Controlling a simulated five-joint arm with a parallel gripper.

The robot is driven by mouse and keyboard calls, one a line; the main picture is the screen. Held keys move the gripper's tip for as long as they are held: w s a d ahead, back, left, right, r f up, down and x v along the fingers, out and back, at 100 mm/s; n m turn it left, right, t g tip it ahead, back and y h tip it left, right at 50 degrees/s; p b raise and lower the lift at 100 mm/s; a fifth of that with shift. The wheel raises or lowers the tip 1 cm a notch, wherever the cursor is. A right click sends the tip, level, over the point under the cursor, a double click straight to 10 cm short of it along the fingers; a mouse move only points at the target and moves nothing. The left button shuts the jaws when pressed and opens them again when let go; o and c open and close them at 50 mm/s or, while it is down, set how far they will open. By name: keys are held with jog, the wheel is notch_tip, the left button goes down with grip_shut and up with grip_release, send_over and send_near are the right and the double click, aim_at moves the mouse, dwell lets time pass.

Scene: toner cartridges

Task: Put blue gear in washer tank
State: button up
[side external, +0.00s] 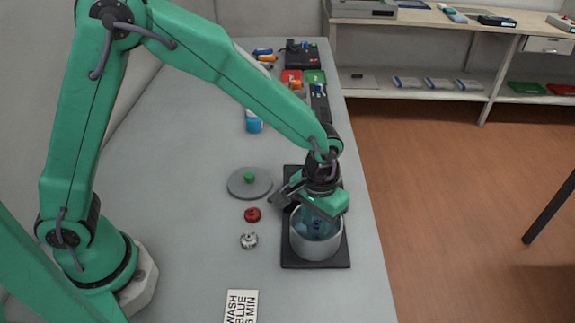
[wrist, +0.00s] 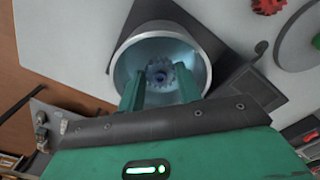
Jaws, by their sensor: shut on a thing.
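The washer tank (side external: 315,250) is an open grey cylinder on a black base plate. It also shows in the wrist view (wrist: 206,55), with its mouth towards the camera. My gripper (side external: 316,226) is right over the tank, pointing down, with its fingers at or inside the mouth. The blue gear (wrist: 160,73) shows in the wrist view between the green fingertips, inside the outline of the tank's mouth. My gripper is shut on it. How far the gear is above the tank floor cannot be told.
A grey lid (side external: 240,186) with a green knob lies left of the tank. A red gear (side external: 252,214) and a silver gear (side external: 249,240) lie nearby. A card (side external: 241,305) reads "WASH BLUE" and a time in minutes. A blue bottle (side external: 253,122) and bins (side external: 292,77) stand farther back.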

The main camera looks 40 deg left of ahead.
jog(key=shift+f, duration=0.55)
dwell(1.4)
jog(key=o, duration=1)
jog(key=shift+o, duration=0.2)
jog(key=shift+r, duration=0.15)
jog(key=shift+r, duration=4.05)
